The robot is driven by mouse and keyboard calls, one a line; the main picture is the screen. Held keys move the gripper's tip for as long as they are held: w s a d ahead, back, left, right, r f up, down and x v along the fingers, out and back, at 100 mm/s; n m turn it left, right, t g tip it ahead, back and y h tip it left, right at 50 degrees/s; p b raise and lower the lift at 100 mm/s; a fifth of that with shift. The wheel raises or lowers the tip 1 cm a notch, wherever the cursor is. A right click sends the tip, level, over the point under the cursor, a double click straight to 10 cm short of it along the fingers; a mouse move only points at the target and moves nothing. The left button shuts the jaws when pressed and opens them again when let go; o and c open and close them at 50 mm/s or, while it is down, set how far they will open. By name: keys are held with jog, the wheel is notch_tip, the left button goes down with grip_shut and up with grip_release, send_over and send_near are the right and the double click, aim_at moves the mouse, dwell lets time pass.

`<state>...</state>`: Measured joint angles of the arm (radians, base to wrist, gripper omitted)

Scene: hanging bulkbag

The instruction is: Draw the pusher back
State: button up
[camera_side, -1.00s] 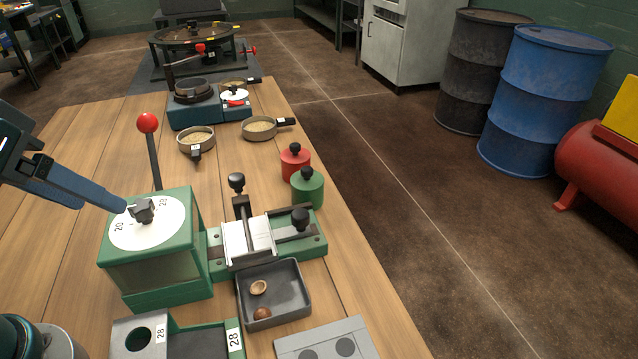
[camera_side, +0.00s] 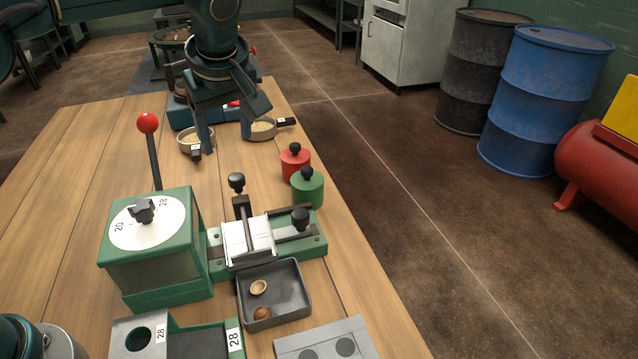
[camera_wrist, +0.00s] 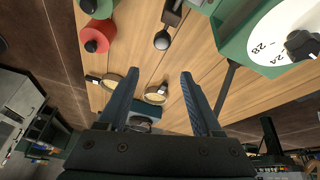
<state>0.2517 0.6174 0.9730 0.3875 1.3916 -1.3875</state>
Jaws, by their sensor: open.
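A green-based fixture (camera_side: 315,246) sits mid-table with a white grooved block (camera_side: 247,240) on it. A sliding piece with a black knob (camera_side: 300,219) is at its right, close to the block; I take this for the pusher. A second black knob (camera_side: 237,182) stands on a post behind the block, and a bar runs from that post across the block. In the wrist view a dark knob (camera_wrist: 162,41) shows near the top. My gripper (camera_side: 233,131) is open and empty, pointing down over the far part of the table, apart from the fixture. Its two fingers also show in the wrist view (camera_wrist: 160,76).
A green box with a dial (camera_side: 150,270) and red-knobbed lever (camera_side: 148,123) stands left of the fixture. A grey tray (camera_side: 302,300) holds nutshell pieces in front. Red (camera_side: 295,165) and green (camera_side: 308,190) knobbed pots stand behind. Two pans (camera_side: 262,130) lie beyond.

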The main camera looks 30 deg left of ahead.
aim_at(236, 176)
jog(key=shift+m+g, duration=0.3)
jog(key=shift+g, duration=0.1)
jog(key=f, duration=0.6)
jog(key=shift+w+f, duration=0.3)
jog(key=shift+f, duration=0.1)
jog(key=shift+w+a+f, duration=0.15)
jog(key=shift+a+f, duration=0.1)
jog(key=shift+f, duration=0.4)
grip_shut()
jog(key=shift+r, duration=0.1)
